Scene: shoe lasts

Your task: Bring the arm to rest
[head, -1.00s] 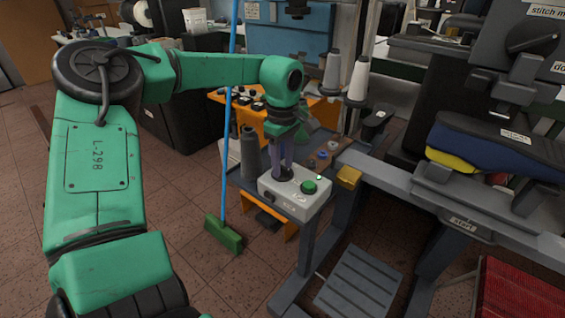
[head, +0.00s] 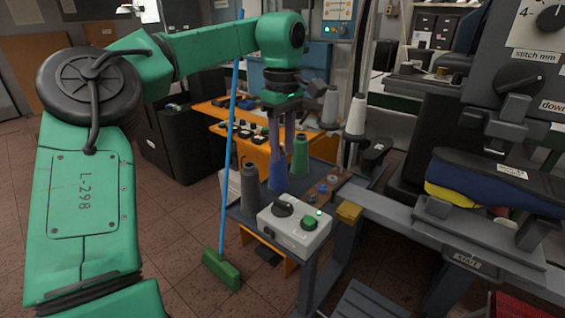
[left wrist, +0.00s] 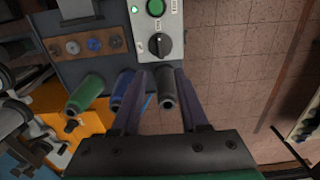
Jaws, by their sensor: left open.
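My left gripper (head: 282,145) points down above the small bench, behind the control box (head: 290,246). It is open and empty. The box is off-white, with a black knob (head: 283,207) and a green button (head: 309,223) on top. In the left wrist view the two fingers (left wrist: 159,74) stand apart below the knob (left wrist: 158,46) in the picture, with the dark grey spool (left wrist: 168,92) showing between them. My left arm is green and bends across the left of the head view. My right gripper is not in view.
A dark grey cone spool (head: 249,185), a blue one (head: 277,174) and a green one (head: 300,156) stand near the gripper. A green broom (head: 221,268) with a blue handle stands left of the bench. The stitching machine (head: 500,165) fills the right.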

